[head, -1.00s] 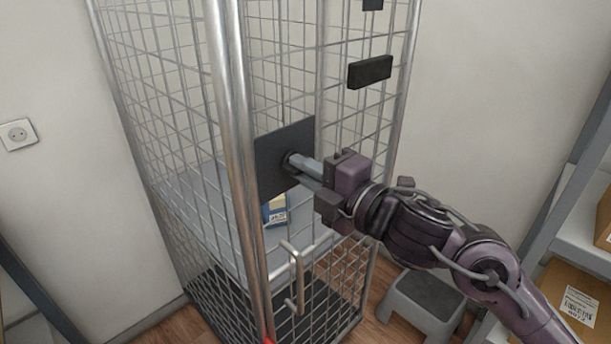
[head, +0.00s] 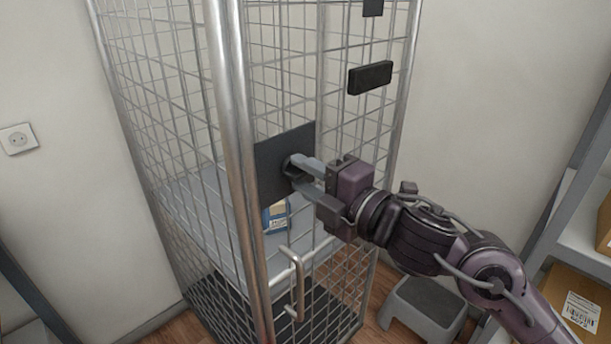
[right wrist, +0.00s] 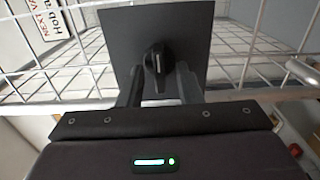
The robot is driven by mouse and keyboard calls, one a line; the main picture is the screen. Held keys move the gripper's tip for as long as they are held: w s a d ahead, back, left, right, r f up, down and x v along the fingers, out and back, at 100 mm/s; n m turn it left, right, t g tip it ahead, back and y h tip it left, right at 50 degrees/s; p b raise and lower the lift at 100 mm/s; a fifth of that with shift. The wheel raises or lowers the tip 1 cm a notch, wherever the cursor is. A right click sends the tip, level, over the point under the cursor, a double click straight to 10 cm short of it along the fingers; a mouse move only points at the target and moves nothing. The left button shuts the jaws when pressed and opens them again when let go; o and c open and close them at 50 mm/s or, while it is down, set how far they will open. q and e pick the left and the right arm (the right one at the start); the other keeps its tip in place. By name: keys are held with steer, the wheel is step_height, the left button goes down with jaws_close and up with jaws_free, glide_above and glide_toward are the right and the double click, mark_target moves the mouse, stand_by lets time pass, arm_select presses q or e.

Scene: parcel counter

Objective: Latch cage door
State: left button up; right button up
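The tall wire cage (head: 235,150) stands against the wall, and its mesh door (head: 345,130) is on the right-hand face. A dark square latch plate (head: 268,163) is on the door, with a black turn knob (right wrist: 155,62) at its middle. My right gripper (head: 302,174) is at the plate. In the right wrist view its two fingers (right wrist: 158,84) are spread, one on each side of the knob, with gaps visible between. The knob's grip looks roughly upright there. The fingers partly hide the knob in the head view. My left gripper is out of view.
A blue and tan box (head: 276,215) lies on the cage's shelf (head: 205,200). A metal handle (head: 297,285) sits low on the door. A grey step stool (head: 428,303) and a shelf with cardboard boxes (head: 573,300) are at the right.

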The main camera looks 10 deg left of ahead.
steer(key=b+v, duration=0.1)
steer(key=v, duration=0.6)
steer(key=shift+d, duration=0.25)
steer(key=shift+s, duration=0.1)
